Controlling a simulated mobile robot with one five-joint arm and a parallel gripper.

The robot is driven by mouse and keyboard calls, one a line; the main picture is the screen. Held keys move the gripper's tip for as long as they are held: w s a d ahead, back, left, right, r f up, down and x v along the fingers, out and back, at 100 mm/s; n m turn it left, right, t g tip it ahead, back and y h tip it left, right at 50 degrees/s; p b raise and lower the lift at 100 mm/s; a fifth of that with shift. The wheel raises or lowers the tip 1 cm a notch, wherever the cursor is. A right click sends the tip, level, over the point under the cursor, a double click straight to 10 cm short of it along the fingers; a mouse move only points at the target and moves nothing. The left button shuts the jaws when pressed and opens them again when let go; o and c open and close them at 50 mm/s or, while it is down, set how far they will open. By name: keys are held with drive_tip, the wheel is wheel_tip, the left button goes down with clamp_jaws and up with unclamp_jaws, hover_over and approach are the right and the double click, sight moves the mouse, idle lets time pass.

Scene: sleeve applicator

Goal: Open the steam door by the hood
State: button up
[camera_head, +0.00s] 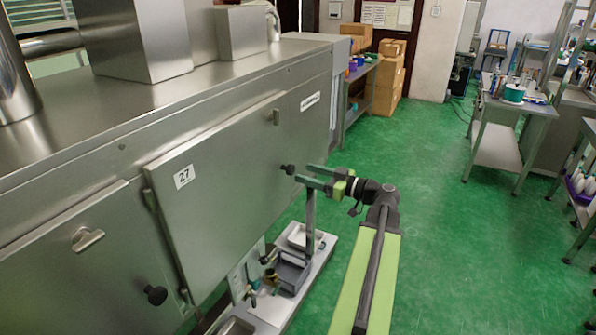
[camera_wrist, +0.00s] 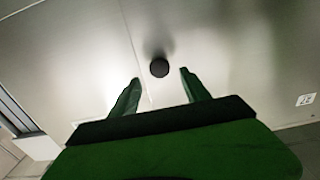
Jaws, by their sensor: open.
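The steam door (camera_head: 215,185) is a large metal panel with a "27" label, on the front of the long steel machine. It looks closed, lying against the machine front. A dark round knob (camera_head: 289,169) sticks out near its right side. The metal hood (camera_head: 140,38) rises from the machine top, at the upper left. My gripper (camera_head: 307,176) is open and empty, with its green fingers pointing at the knob from the right. In the wrist view the knob (camera_wrist: 159,68) shows between and just beyond the fingertips (camera_wrist: 160,76), apart from both.
Another panel with a knob (camera_head: 156,296) lies at lower left. A low white platform with trays and fittings (camera_head: 300,262) stands below my gripper. Cardboard boxes (camera_head: 390,78) and a shelf are behind; work tables (camera_head: 510,115) stand at right. The green floor between is clear.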

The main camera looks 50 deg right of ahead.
sight(293, 169)
drive_tip(key=x, duration=0.4)
drive_tip(key=shift+w, duration=0.15)
clamp_jaws()
idle(1.3)
